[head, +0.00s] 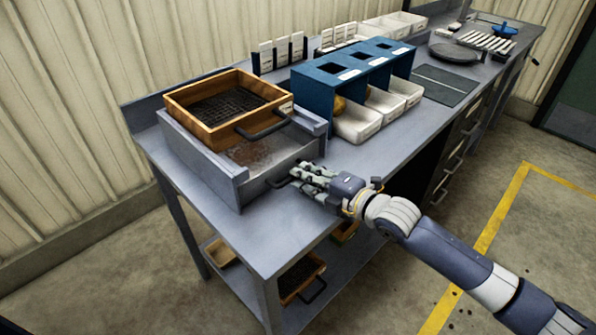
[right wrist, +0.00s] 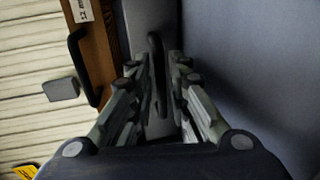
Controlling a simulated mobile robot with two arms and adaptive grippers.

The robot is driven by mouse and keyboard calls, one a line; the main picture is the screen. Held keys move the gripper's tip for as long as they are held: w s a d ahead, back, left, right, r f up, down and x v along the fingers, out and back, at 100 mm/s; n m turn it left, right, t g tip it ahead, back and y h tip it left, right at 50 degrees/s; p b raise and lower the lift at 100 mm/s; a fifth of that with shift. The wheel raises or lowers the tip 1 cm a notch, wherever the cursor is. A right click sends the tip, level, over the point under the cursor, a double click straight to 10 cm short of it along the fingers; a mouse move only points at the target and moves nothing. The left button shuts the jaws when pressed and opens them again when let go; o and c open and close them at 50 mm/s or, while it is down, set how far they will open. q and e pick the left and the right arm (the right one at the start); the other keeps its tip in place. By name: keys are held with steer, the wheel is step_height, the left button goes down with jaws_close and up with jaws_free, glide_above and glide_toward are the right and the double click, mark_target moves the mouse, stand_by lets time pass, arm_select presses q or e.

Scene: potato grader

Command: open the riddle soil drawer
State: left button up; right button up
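The riddle (head: 190,105) is a wooden-framed sieve with dark mesh and a black handle. It sits on a grey metal stand (head: 190,146). Below it is the grey soil drawer (head: 262,186), with brown soil showing in front of the riddle. The drawer's black bar handle (head: 277,183) is partly covered by my right gripper (head: 297,174). In the right wrist view the drawer handle (right wrist: 156,62) lies between the open fingers of the right gripper (right wrist: 157,72), with gaps seeming to show beside it. My left gripper is not in view.
A blue sorting rack (head: 325,88) with white bins (head: 357,125) stands right of the riddle. The bench top (head: 300,226) in front of the drawer is clear. A lower shelf (head: 240,278) holds wooden trays. A black mat (head: 444,85) lies farther right.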

steer(key=shift+x, duration=1.45)
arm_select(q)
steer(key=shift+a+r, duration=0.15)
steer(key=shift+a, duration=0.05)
arm_select(e)
jaws_close()
steer(key=shift+s+d, duration=0.1)
steer(key=shift+d, duration=0.05)
